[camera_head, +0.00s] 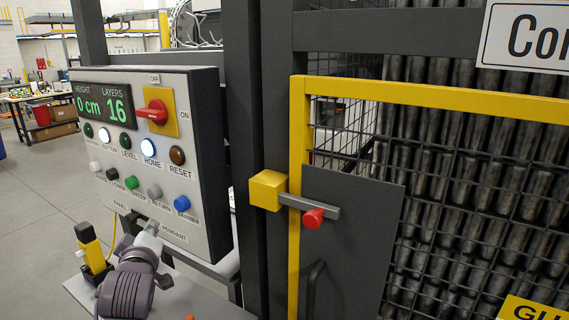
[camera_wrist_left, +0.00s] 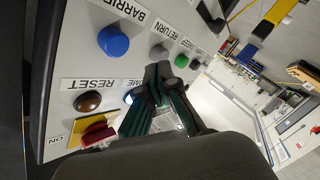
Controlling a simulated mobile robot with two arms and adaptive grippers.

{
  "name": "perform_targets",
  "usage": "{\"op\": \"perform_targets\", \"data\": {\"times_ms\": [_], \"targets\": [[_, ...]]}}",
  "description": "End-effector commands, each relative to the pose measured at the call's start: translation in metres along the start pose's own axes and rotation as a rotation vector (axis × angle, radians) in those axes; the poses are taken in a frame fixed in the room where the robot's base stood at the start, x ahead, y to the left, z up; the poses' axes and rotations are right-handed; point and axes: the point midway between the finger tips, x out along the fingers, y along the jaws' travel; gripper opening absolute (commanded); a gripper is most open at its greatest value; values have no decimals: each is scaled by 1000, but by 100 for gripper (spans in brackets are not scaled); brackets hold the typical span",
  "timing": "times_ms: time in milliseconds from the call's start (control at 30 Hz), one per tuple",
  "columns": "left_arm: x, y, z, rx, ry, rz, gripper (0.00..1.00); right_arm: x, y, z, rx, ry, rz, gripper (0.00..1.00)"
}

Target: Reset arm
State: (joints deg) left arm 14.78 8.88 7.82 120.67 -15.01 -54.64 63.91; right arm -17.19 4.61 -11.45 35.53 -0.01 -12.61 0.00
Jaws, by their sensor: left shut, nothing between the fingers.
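The grey control panel (camera_head: 200,200) stands at the left in the head view. Its display reads 0 cm and 16 layers. My left gripper (camera_head: 150,229) is in front of the panel's lower edge, below the button rows. In the left wrist view my left gripper (camera_wrist_left: 165,75) is shut and empty. Its fingers hide part of the panel there, including part of the HOME label. The blue button (camera_wrist_left: 113,41) and brown RESET button (camera_wrist_left: 88,102) show beside them. Whether the fingers touch the panel is unclear. My right gripper is out of view.
A red rotary switch (camera_head: 153,112) is on the panel. A yellow and black pendant (camera_head: 90,247) stands left of my arm. A yellow-framed mesh gate (camera_head: 430,96) with a latch (camera_head: 268,190) stands at the right. Open floor (camera_head: 40,200) lies at the left.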

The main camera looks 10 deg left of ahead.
Motion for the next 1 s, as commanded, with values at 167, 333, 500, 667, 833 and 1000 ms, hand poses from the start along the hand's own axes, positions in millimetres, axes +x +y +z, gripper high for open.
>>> {"op": "perform_targets", "data": {"times_ms": [167,333,500,667,833,1000], "targets": [[-37,-51,69,227,-193,-100,0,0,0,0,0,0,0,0],[-115,-118,149,555,-511,-179,0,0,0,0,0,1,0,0],[-193,-163,197,800,-795,-178,0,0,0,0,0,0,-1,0],[-251,-188,219,944,-993,-145,0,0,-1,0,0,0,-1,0],[-305,-206,232,1056,-1172,-90,0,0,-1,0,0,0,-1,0],[-332,-227,252,1122,-1291,-48,0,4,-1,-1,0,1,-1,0]]}}
